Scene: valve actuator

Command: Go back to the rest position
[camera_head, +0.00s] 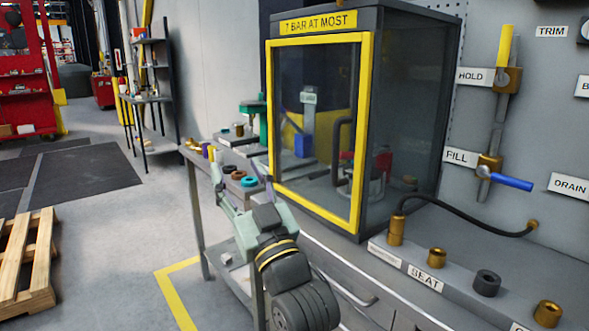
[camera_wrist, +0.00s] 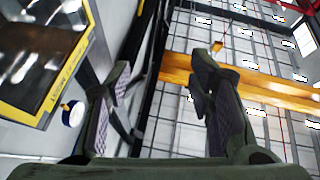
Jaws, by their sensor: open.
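My gripper (camera_head: 243,182) is in front of the lower left corner of the glass-doored cabinet (camera_head: 363,130) in the head view, with its fingers pointing up and away. Between them I see no held object. In the wrist view my gripper (camera_wrist: 158,85) has its two padded fingers wide apart, with only background in the gap. The cabinet's yellow-edged door (camera_wrist: 45,60) shows at the left there, tilted. Whether my gripper touches the cabinet or just overlaps it in the picture, I cannot tell.
A bench (camera_head: 195,160) with small rings and parts stands behind my gripper. A yellow handle (camera_head: 505,45) and a blue handle (camera_head: 511,182) are on the right wall panel. Brass fittings (camera_head: 437,257) line the right counter. A pallet (camera_head: 28,255) lies left; floor between is clear.

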